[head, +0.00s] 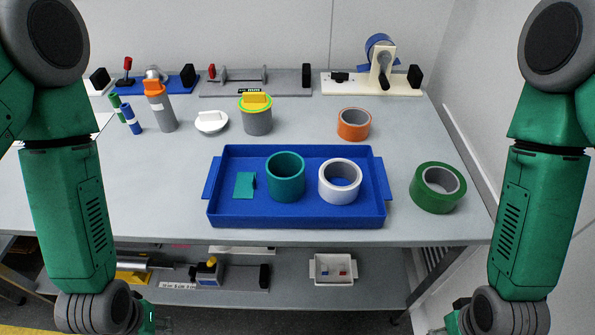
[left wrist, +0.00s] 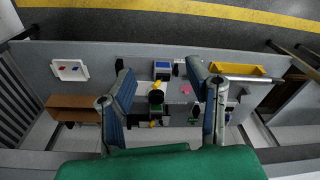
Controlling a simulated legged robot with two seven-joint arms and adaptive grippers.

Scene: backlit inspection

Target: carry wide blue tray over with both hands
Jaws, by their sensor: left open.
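The wide blue tray (head: 295,221) lies flat on the grey table, with a handle tab at its left and right ends. Inside it are a flat teal piece (head: 244,185), a teal cup-like ring (head: 286,190) and a white roll (head: 339,192). My left gripper (left wrist: 158,66) is open and empty in the left wrist view, its fingers spread over the low shelf area. In the head view both my arms hang down beside the table, and neither gripper's fingers show. The tray does not show clearly in the left wrist view.
A green tape roll (head: 438,187) sits close to the tray's right end. Behind it stand an orange roll (head: 354,124), a grey cup (head: 257,118), a white lid (head: 211,122) and a grey bottle (head: 162,112). A white bin (head: 332,270) is on the lower shelf.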

